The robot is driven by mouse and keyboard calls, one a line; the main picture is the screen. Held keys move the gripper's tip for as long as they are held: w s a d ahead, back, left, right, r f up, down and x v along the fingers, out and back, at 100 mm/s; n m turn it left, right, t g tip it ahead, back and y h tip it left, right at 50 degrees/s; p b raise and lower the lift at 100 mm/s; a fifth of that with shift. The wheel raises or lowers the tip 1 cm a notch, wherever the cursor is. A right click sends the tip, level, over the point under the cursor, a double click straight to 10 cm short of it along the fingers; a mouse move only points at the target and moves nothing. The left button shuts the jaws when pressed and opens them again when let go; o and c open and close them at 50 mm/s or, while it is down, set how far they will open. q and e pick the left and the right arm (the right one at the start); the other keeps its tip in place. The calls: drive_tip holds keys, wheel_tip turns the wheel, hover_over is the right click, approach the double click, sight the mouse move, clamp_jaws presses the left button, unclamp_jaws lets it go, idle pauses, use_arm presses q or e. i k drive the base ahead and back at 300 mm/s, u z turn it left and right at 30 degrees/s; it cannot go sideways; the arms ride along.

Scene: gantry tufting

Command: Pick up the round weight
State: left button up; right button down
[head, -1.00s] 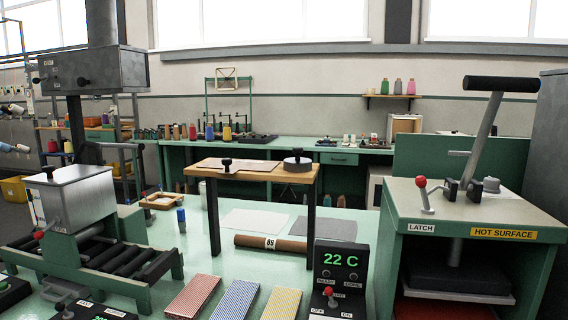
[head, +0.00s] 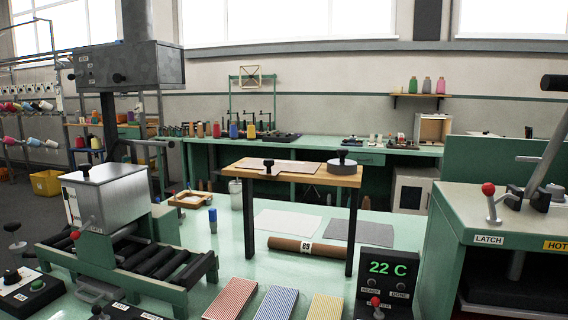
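The round weight (head: 341,163) is a grey disc with a dark knob on top. It sits at the right end of a small wooden-topped stand (head: 313,177) with dark legs. A flat brown board (head: 283,167) lies on the same top to its left, with a smaller dark knob (head: 268,165) standing on it. Neither of my grippers shows in the head view.
The stand is on a green table with a brown roll (head: 289,244) marked 89 below it. A press (head: 490,210) labelled LATCH and HOT stands at the right. A roller machine (head: 115,225) stands at the left. Striped pads (head: 273,303) and a 22 C display box (head: 377,283) are in front.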

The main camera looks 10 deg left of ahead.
sight(342, 166)
drive_tip(key=k, duration=1.05)
drive_tip(key=u, duration=1)
drive_tip(key=i, duration=0.2)
drive_tip(key=z, duration=0.25)
